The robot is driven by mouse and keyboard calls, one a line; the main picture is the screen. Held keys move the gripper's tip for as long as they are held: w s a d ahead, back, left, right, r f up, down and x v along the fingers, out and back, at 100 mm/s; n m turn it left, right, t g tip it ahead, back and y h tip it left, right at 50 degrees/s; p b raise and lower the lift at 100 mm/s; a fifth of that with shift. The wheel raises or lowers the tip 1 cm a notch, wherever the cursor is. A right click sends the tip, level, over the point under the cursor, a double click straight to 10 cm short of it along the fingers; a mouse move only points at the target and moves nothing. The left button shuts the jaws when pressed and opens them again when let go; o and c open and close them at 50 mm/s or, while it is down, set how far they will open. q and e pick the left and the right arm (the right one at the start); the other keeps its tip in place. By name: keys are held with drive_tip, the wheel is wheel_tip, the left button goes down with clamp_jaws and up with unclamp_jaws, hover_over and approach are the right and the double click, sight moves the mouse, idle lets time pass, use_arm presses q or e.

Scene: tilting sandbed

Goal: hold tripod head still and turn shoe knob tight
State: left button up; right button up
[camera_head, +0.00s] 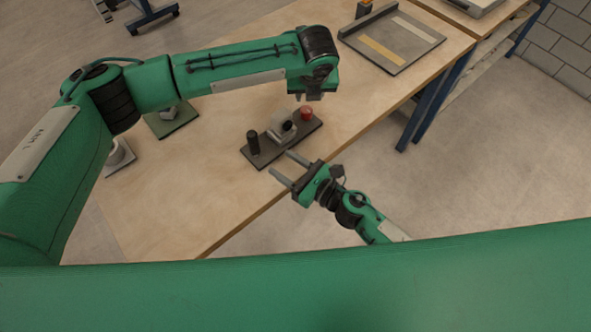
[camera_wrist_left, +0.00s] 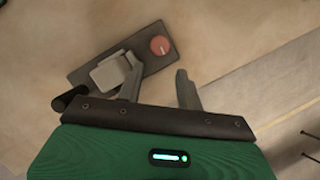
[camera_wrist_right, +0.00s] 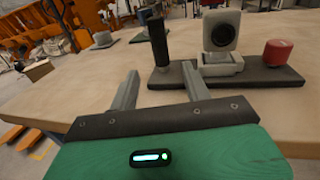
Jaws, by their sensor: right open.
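The tripod head is a grey block (camera_head: 278,131) on a dark base plate (camera_head: 266,157), with an upright black handle (camera_head: 253,143) at one end and a red knob (camera_head: 306,113) at the other. In the right wrist view the block (camera_wrist_right: 222,62) carries a part with a round dark face. My right gripper (camera_head: 280,162) is open and empty at the table's front edge, pointing toward the plate. My left gripper (camera_head: 308,97) hangs just behind the red knob. In the left wrist view (camera_wrist_left: 157,68) its fingers are apart, and one overlaps the grey block's edge; contact cannot be told.
A grey tray (camera_head: 391,40) with light strips lies at the table's back right. A green pad (camera_head: 171,121) with a grey part lies to the left, partly behind my left arm. Bare wooden tabletop (camera_head: 205,190) is clear left of the plate.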

sight(258, 148)
drive_tip(key=x, duration=1)
drive_tip(key=shift+w+a, duration=0.2)
drive_tip(key=shift+a, duration=0.1)
